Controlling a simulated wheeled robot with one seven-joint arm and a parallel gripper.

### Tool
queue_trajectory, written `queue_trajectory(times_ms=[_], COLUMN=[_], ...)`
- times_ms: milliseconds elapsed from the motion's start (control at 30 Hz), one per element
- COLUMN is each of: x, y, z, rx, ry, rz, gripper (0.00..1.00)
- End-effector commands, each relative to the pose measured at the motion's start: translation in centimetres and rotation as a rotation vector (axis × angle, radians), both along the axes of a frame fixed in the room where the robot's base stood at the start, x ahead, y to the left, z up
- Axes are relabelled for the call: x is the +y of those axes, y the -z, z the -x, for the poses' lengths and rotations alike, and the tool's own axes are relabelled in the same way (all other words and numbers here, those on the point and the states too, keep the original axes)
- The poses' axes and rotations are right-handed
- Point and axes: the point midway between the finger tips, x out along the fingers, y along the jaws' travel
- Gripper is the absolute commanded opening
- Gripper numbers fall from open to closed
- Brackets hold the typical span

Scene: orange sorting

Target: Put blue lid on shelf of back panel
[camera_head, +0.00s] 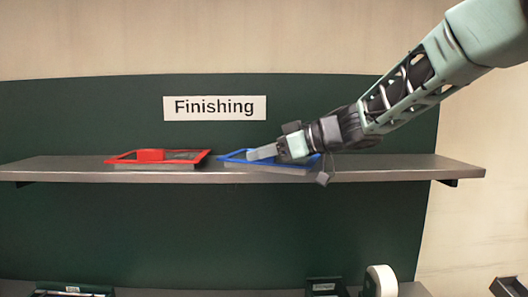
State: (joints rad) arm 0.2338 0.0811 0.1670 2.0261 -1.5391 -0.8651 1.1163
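The blue lid (235,157) lies on the grey shelf (400,168) of the dark green back panel (70,115), under the "Finishing" sign. My gripper (262,153) reaches in from the upper right and is at the lid, covering its middle and part of its right side. A finger lies over the lid's blue frame. The view does not show whether the fingers are closed on the lid or open.
A red lid (190,157) with a red block on it lies on the shelf to the left of the blue lid. The shelf is clear at its far left and right. A white roll (381,281) and dark items stand along the bottom edge.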

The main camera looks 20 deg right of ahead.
Motion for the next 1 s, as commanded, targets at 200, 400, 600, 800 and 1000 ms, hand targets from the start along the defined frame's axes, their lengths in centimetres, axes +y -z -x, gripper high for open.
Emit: queue_trajectory(times_ms=[200,400,600,800,1000], x=[0.0,-1.1,-4.2,-7.0,-8.5], y=[-0.1,-0.8,-2.0,-3.1,-3.8], z=[0.0,0.9,3.5,5.9,7.2], rx=[-0.001,-0.003,-0.005,-0.003,-0.002], ry=[0.000,0.002,0.004,0.002,0.001], rz=[0.001,0.000,0.001,0.001,0.000], gripper=[0.38,0.38,0.38,0.38,0.38])
